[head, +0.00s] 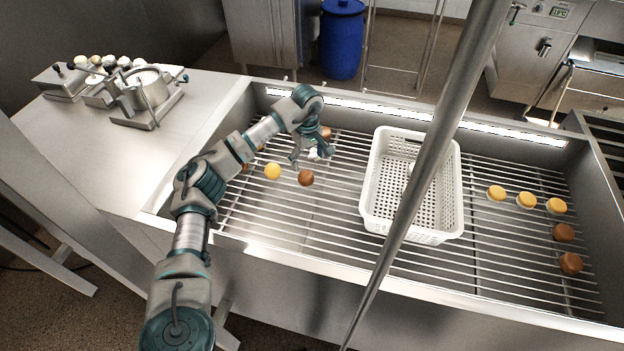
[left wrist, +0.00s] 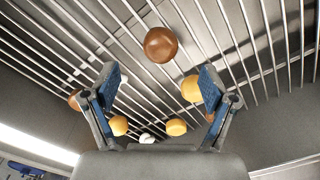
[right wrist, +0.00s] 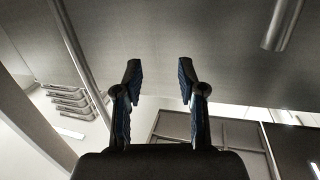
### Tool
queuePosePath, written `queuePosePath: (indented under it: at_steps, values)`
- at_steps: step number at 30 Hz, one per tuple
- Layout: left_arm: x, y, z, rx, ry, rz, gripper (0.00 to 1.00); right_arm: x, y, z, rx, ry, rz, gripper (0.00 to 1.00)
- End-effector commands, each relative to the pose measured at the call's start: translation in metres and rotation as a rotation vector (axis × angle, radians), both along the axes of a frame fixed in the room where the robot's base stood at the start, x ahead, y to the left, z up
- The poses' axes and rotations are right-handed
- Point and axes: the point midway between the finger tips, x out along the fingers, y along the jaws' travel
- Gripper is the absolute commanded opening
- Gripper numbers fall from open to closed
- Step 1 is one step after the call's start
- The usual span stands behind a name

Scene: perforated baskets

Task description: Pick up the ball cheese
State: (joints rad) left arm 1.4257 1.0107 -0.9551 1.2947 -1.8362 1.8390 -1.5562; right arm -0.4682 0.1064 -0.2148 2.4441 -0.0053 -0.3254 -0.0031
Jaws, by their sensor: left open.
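Several round cheeses lie on the metal rod rack, and I cannot tell which one the task names as the ball cheese. In the head view a yellow ball (head: 272,171) and a brown ball (head: 306,177) lie below my left gripper (head: 311,157), with others partly hidden behind it. In the left wrist view the brown ball (left wrist: 160,45) is ahead of the open fingers (left wrist: 158,78), between their lines. A yellow one (left wrist: 191,88) is partly covered by the right-hand finger. My left gripper is empty. My right gripper (right wrist: 158,80) is open and empty, away from the rack.
A white perforated basket (head: 376,185) stands on the rack right of the left gripper, with a pale item inside. Yellow pieces (head: 527,200) and brown balls (head: 571,263) lie at the far right. A slanted metal pole crosses before the basket. Steel walls border the rack.

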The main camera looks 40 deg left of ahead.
Motion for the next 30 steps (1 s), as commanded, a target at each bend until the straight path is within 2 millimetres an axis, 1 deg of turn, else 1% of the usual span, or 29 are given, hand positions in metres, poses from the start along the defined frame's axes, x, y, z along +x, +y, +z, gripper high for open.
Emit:
queuePosePath:
  at_steps: [1,3,6,11,19,22,29,30]
  values:
    - [-0.001,0.002,-0.016,-0.001,0.006,0.002,0.85,0.001,0.003,0.003,0.012,-0.039,0.000,0.40]
    - [-0.001,0.003,-0.027,-0.003,0.005,0.002,0.85,0.003,0.005,0.011,0.027,-0.094,0.000,0.40]
    - [0.000,0.001,-0.034,-0.001,0.001,0.001,0.85,0.003,0.004,0.019,0.043,-0.144,-0.001,0.40]
    - [0.001,-0.001,-0.044,0.001,0.002,0.000,0.85,0.005,0.003,0.026,0.061,-0.196,-0.001,0.40]
    - [0.003,0.001,-0.084,0.000,0.007,0.001,0.85,0.000,0.005,0.053,0.127,-0.407,-0.004,0.40]
    - [0.003,0.002,-0.091,0.000,0.004,0.001,0.85,-0.002,0.005,0.060,0.139,-0.449,-0.004,0.40]
    - [0.003,0.002,-0.091,-0.002,0.001,0.001,0.85,-0.003,0.006,0.064,0.141,-0.462,-0.005,0.40]
    - [0.003,0.002,-0.091,-0.002,0.001,0.001,0.77,-0.003,0.006,0.063,0.141,-0.462,-0.005,0.40]
